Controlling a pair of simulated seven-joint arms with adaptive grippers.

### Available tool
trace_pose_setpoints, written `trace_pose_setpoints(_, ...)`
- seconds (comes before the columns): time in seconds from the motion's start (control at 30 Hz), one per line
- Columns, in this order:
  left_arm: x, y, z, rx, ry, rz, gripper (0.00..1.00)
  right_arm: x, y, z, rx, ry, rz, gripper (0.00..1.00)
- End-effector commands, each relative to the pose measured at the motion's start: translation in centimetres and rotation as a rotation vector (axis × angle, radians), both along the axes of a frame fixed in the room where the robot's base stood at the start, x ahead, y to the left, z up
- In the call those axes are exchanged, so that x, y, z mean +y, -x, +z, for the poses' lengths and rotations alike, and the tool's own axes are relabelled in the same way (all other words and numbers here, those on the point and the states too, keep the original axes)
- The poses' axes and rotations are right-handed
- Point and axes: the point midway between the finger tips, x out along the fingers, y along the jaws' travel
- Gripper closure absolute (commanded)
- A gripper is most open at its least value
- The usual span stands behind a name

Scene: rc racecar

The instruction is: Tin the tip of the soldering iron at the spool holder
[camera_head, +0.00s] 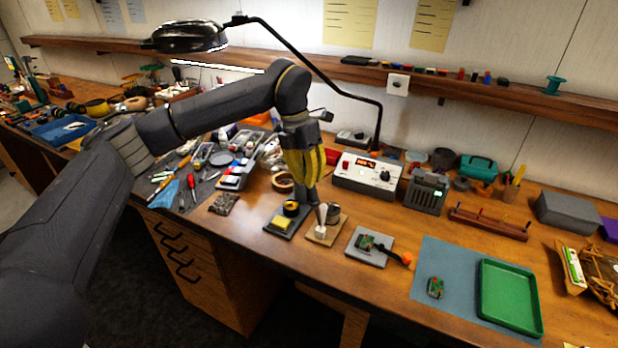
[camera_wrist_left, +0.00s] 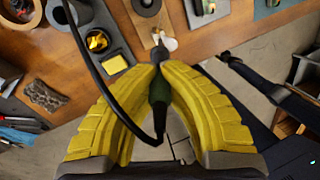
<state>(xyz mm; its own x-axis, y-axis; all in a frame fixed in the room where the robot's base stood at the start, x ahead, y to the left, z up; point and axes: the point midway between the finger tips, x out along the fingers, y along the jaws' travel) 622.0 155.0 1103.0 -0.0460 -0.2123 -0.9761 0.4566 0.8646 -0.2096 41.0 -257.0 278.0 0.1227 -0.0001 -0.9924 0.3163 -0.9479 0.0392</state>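My left gripper (camera_head: 308,170) is over the bench with its yellow fingers pointing down. In the left wrist view its fingers (camera_wrist_left: 160,70) close around the soldering iron (camera_wrist_left: 159,90), which has a dark green handle and a black cable. The iron points down toward the spool holder, a small wooden base (camera_head: 324,234) with a pale cone-like piece and a grey round piece on it; the base also shows in the left wrist view (camera_wrist_left: 147,30). The iron's front end is just by the pale piece. I cannot tell whether they touch. My right gripper is not in view.
A dark tray (camera_head: 277,231) with brass wool and a yellow sponge (camera_head: 284,223) stands left of the holder. A soldering station (camera_head: 366,177) is behind. A small board on a grey plate (camera_head: 358,256) is to the right, then a blue mat (camera_head: 428,258) with a green tray (camera_head: 510,300).

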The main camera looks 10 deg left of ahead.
Motion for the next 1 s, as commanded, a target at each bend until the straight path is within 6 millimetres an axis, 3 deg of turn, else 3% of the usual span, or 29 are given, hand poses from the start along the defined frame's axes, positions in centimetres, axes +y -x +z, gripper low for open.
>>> trace_pose_setpoints(1.0,0.0,0.0,5.9,-0.001,0.000,0.000,1.00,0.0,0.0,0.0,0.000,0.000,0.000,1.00)
